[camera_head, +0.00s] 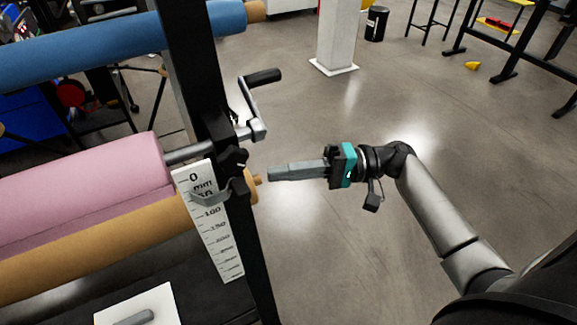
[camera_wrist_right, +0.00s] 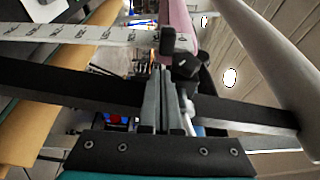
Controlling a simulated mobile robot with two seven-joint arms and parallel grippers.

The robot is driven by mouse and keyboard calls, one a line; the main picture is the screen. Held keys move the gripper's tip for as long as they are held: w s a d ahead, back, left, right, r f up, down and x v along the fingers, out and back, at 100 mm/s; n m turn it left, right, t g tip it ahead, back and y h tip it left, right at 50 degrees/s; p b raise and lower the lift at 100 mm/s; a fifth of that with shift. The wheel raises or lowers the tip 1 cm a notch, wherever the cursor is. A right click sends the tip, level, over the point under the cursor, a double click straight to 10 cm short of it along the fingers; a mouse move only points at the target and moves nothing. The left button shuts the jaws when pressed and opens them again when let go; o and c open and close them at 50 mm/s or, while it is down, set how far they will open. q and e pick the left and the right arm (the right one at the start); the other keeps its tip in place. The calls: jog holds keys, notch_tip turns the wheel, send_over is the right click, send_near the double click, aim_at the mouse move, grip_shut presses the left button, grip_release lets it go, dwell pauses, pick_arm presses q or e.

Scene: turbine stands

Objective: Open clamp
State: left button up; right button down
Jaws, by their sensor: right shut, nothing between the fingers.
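A black clamp (camera_head: 234,159) with a knob sits on the black upright post of the stand, where the roller shaft crosses it. The clamp's dark knob (camera_wrist_right: 188,66) also shows in the right wrist view, just beyond the fingertips. My right gripper (camera_head: 271,173) is shut and empty, its grey fingers pointing left at the post. In the head view, the fingertips are a short way right of and slightly below the clamp. My right gripper (camera_wrist_right: 168,72) appears in the wrist view with its fingers together. Whether they touch the clamp is not clear. My left gripper is out of view.
A crank handle (camera_head: 262,78) juts right above the clamp. Pink (camera_head: 80,185), tan (camera_head: 110,245) and blue (camera_head: 80,52) rolls lie left of the post. A white ruler (camera_head: 213,225) hangs by it. Open floor lies to the right.

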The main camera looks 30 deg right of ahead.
aim_at(247, 177)
jog(key=p+x, duration=0.1)
jog(key=x, duration=0.5)
jog(key=shift+w+a, duration=0.15)
jog(key=shift+a, duration=0.1)
